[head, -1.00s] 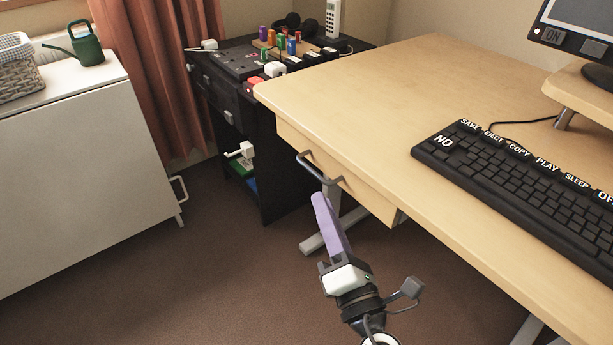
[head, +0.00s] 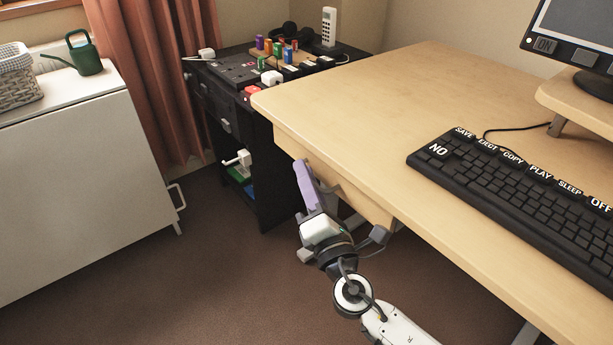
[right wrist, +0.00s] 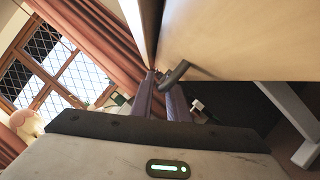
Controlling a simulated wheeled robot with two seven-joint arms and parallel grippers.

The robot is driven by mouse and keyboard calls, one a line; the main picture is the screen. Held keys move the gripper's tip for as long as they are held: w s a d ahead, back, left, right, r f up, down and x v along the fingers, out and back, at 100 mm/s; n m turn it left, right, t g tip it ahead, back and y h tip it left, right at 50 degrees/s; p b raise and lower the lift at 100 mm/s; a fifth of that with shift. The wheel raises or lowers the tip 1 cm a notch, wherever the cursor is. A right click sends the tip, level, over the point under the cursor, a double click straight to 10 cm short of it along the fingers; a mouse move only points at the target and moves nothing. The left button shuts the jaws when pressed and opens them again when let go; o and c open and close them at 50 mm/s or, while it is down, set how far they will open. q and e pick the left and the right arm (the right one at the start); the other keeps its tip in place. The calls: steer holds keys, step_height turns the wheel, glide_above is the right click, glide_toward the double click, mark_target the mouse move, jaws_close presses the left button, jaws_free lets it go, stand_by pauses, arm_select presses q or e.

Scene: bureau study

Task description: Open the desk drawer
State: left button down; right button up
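The desk drawer (head: 366,201) is a pale wood front under the left end of the desk, and it looks closed. Its grey bar handle (head: 329,188) is mostly hidden behind my right gripper (head: 304,175) in the head view. The purple fingers point up at the drawer front. In the right wrist view, the handle (right wrist: 174,75) is at the fingertips of my right gripper (right wrist: 161,92), close to the drawer front (right wrist: 240,45). A gap shows between the two fingers; I cannot tell whether they touch the handle. My left gripper is out of view.
The desk top (head: 360,110) carries a large black keyboard (head: 520,190) and a monitor stand (head: 580,105). A black cabinet (head: 262,180) with small items on top stands behind left. A white cabinet (head: 80,190) stands at the left. Brown floor (head: 200,280) is open in front.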

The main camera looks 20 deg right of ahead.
jaws_close()
stand_by(1.2)
steer(key=shift+f, duration=0.1)
